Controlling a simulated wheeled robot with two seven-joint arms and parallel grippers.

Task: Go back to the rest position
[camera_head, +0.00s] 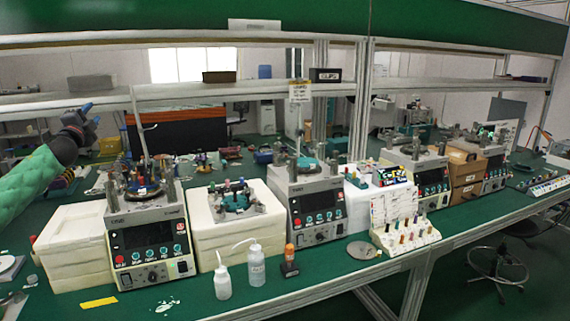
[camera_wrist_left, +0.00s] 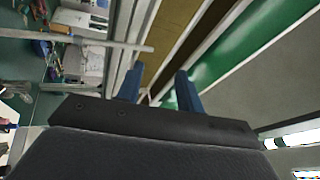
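My left gripper (camera_head: 88,112) is raised at the left of the head view, above the bench and apart from everything on it. The green sleeve of my left arm comes in below it. In the left wrist view, the two blue fingers of the left gripper (camera_wrist_left: 158,88) stand apart with nothing between them. My right gripper shows in neither view.
A green bench (camera_head: 290,290) carries several lapping machines (camera_head: 150,243), white foam blocks (camera_head: 72,250), white bottles (camera_head: 256,265) and a white rack (camera_head: 405,238). A shelf (camera_head: 250,90) runs above. A stool (camera_head: 497,262) stands at right.

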